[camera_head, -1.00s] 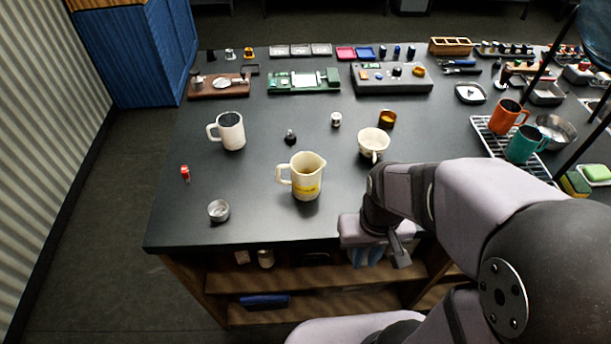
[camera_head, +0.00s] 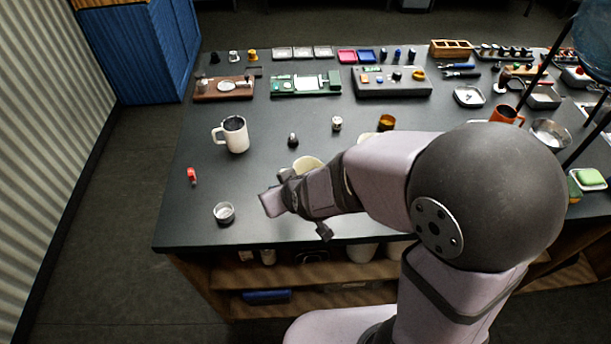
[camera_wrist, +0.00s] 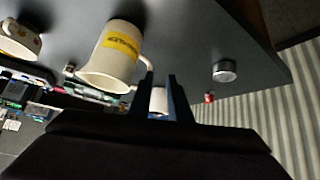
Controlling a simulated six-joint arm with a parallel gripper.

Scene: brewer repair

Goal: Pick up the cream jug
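The cream jug (camera_wrist: 110,55) with a yellow label stands in the wrist view, just left of my gripper's fingers.
A white mug (camera_head: 235,135) stands behind to the left. A small metal tin (camera_head: 224,212) and a red item (camera_head: 192,176) lie left of my gripper. A dark knob (camera_head: 292,140) stands beyond the jug. The table's front left is mostly clear.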

